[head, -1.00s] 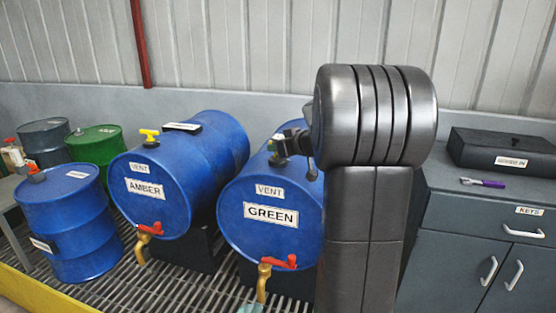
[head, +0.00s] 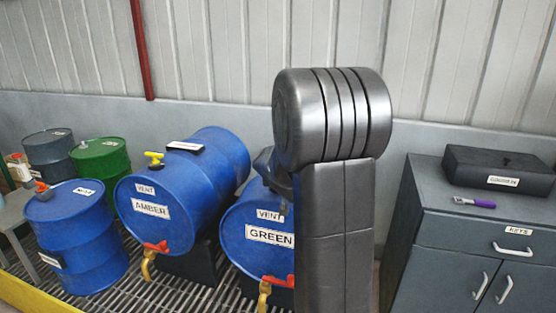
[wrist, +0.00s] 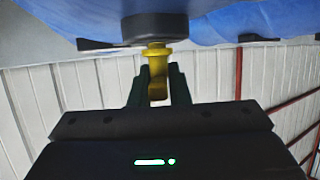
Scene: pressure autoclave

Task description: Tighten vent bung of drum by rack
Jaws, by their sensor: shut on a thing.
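Two blue drums lie on their sides, labelled AMBER (head: 135,228) and GREEN (head: 240,255), each with a VENT label and a red-handled brass tap. A yellow vent bung (head: 154,158) stands free on top of the AMBER drum. My arm covers the top and right side of the GREEN drum and hides my gripper in the head view. In the wrist view my gripper (wrist: 158,80) is shut on a yellow bung (wrist: 156,57). That bung sits in a black collar (wrist: 155,30) on a blue drum surface (wrist: 230,20).
An upright blue drum (head: 75,240) stands at left, with green (head: 100,162) and dark grey (head: 48,153) drums behind. A grey cabinet (head: 440,215) labelled KEYS stands at right, bearing a black box (head: 500,170) and a purple-handled tool (head: 483,204). Grating lies below the drums.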

